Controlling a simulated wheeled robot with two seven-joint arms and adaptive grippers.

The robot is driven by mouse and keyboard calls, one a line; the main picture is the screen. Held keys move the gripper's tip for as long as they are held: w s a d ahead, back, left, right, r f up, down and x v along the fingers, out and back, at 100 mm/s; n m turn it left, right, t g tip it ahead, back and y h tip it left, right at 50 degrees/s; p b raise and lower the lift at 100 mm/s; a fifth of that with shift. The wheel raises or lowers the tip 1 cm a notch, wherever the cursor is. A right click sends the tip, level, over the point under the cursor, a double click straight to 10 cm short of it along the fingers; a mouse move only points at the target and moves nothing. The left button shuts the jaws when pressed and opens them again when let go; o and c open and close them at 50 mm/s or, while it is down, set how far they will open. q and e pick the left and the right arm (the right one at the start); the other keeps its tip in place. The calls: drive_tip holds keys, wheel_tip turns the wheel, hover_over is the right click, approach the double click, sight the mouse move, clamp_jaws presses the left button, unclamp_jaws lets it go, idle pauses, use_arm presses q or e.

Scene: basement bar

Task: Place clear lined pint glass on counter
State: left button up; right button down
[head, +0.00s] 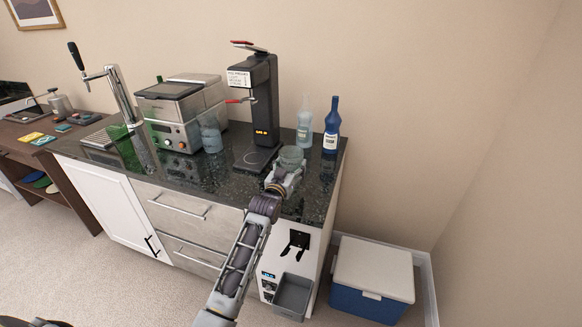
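A clear pint glass (291,155) shows upright at my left gripper (285,171), over the right front part of the dark stone counter (235,190). The gripper's fingers appear to be shut around the glass, and they hide its lower part. I cannot tell whether its base touches the counter. Lines on the glass are too small to make out. My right gripper is not in view.
A black dispenser (264,100) stands just behind the held glass. A clear bottle (304,125) and a blue bottle (331,128) stand at the counter's right end. The espresso machine (175,120) and a beer tap (118,92) are further left. A blue cooler (368,297) is on the floor.

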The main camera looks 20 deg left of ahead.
use_arm(q)
drive_tip(key=o, duration=1.3)
drive_tip(key=shift+c, duration=0.2)
drive_tip(key=shift+s, duration=0.1)
drive_tip(key=shift+s+a+r, duration=0.1)
drive_tip(key=shift+s, duration=2.85)
drive_tip(key=shift+s+a, duration=0.1)
drive_tip(key=shift+s, duration=2.85)
